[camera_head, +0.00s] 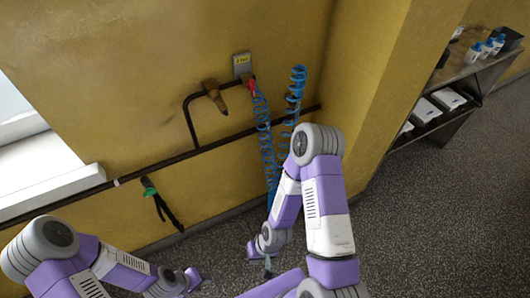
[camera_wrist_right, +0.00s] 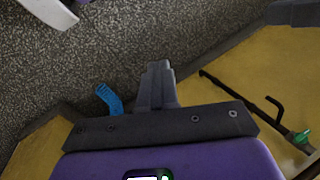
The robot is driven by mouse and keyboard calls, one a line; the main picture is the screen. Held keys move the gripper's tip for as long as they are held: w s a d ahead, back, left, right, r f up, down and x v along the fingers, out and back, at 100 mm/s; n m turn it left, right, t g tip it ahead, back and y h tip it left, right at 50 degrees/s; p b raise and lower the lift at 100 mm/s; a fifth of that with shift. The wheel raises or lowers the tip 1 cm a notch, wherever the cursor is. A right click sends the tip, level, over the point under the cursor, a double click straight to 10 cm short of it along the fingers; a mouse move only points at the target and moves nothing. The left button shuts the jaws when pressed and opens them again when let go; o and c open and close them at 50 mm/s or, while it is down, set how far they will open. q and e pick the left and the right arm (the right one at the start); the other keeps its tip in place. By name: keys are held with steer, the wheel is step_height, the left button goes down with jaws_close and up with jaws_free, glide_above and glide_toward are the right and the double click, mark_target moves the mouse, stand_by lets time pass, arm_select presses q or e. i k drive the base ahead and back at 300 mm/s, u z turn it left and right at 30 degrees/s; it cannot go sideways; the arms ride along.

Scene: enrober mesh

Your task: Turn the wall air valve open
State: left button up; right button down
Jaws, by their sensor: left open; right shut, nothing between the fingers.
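A small red handle (camera_head: 252,87) sits on the yellow wall just below a grey plate with a yellow label (camera_head: 241,63), at the top of a blue coiled hose (camera_head: 264,130). It looks like the wall air valve; its exact angle is too small to tell. My right gripper (camera_head: 268,266) is low in front of the wall, well below the red handle and apart from it. In the right wrist view its fingers (camera_wrist_right: 157,85) are shut with nothing between them. My left gripper (camera_head: 194,278) is open and empty near the bottom edge, far below the handle.
A dark pipe (camera_head: 160,160) runs along the wall, with a brass-brown fitting (camera_head: 214,96) above it. A green-topped black tool (camera_head: 152,192) hangs at left; its green part shows in the right wrist view (camera_wrist_right: 302,137). A second blue coil (camera_head: 297,85) hangs at right. A shelf (camera_head: 440,133) stands far right.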

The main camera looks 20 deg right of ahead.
mark_target(251, 85)
steer(key=k, duration=0.5)
steer(key=u, duration=0.7)
steer(key=i, duration=0.9)
steer(key=z, duration=1.3)
